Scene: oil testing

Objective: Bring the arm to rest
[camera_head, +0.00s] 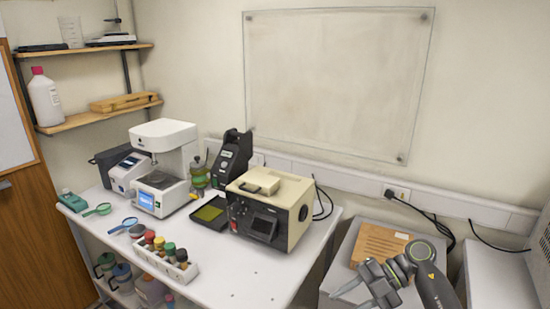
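My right arm comes in from the bottom right. Its gripper (366,291) is above the low grey surface right of the white bench, in front of a wooden board (380,243). My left arm and gripper are not in view.
The white bench (235,272) carries a beige tester (270,205), a white instrument (165,165), a black device (232,158) and a rack of colored-cap bottles (165,258). Its front right is clear. Wall shelves (100,116) are at left. Cables hang near the socket (396,191).

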